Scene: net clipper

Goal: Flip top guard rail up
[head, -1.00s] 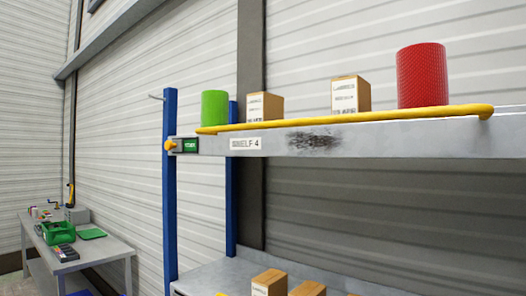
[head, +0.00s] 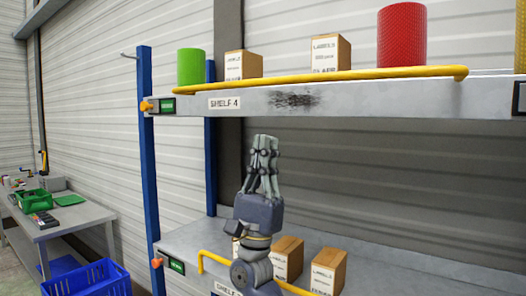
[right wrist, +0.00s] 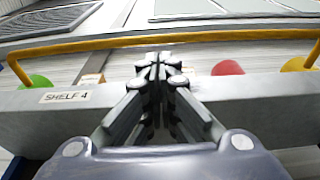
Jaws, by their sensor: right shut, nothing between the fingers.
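The top guard rail is a yellow bar (head: 330,76) along the front edge of the top shelf (head: 360,101), which bears the label "SHELF 4". The rail lies low, close to the shelf's front edge, in the head view. It also shows as a yellow bar (right wrist: 170,39) across the top of the right wrist view. My right gripper (head: 264,140) is upright below the top shelf, in front of the opening between shelves, with its fingers together and empty. In the right wrist view the fingers (right wrist: 158,60) point toward the rail. My left gripper is not in view.
On the top shelf stand a green cylinder (head: 191,67), two label boxes and a red cylinder (head: 402,36). The lower shelf has its own yellow rail (head: 214,258) and boxes behind my right arm. A workbench (head: 70,215) and blue crate (head: 90,281) stand at left.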

